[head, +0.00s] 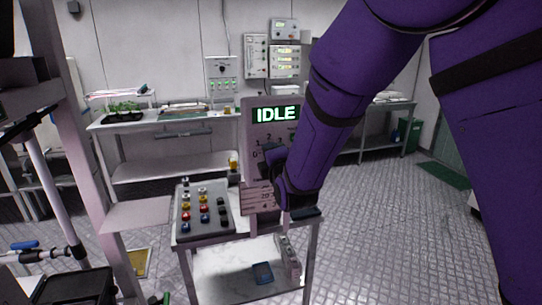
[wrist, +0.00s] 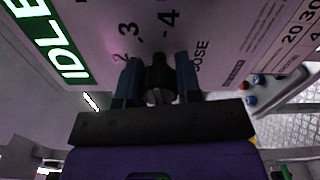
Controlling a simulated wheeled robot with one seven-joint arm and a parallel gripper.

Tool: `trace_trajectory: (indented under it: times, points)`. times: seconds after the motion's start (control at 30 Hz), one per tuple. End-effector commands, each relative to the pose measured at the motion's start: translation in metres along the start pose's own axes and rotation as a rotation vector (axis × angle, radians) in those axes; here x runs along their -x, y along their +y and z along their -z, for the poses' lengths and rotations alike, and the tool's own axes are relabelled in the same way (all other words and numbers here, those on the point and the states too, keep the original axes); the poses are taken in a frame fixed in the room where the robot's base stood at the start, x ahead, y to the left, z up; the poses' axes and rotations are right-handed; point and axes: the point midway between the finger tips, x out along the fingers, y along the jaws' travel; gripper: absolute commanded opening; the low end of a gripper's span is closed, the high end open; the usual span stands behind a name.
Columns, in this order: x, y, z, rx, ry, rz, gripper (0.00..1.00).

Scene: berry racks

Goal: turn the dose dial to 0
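The dose dial (wrist: 159,80) is a dark round knob on a pale upright panel (head: 256,122). Numerals 2, 3 and 4 and part of the word DOSE show around it in the wrist view; the 0 mark shows at the dial's left in the head view. My gripper (wrist: 158,76) has one finger on each side of the knob, and the knob fills the gap between them. In the head view my gripper (head: 275,165) and purple arm hide most of the dial. Which mark the dial points to is hard to tell. The green display (head: 277,114) reads IDLE.
Below the panel, a cart top carries a grey button box (head: 187,224) with several coloured buttons. A blue item (head: 262,272) lies on its lower shelf. A bench (head: 150,122) with plant trays stands behind. The floor at right is clear.

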Motion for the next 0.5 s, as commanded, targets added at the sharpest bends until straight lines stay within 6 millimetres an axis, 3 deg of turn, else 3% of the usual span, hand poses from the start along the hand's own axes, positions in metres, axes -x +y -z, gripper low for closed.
trace_trajectory:
  times: [0.03, 0.1, 0.5]
  points:
    - [0.0007, -0.0014, 0.0008, 0.002, 0.002, 0.003, 0.41]
    - [0.0006, -0.0012, 0.0007, 0.001, 0.002, 0.003, 0.57]
    - [0.0080, -0.0005, 0.0006, 0.000, 0.001, 0.001, 0.58]
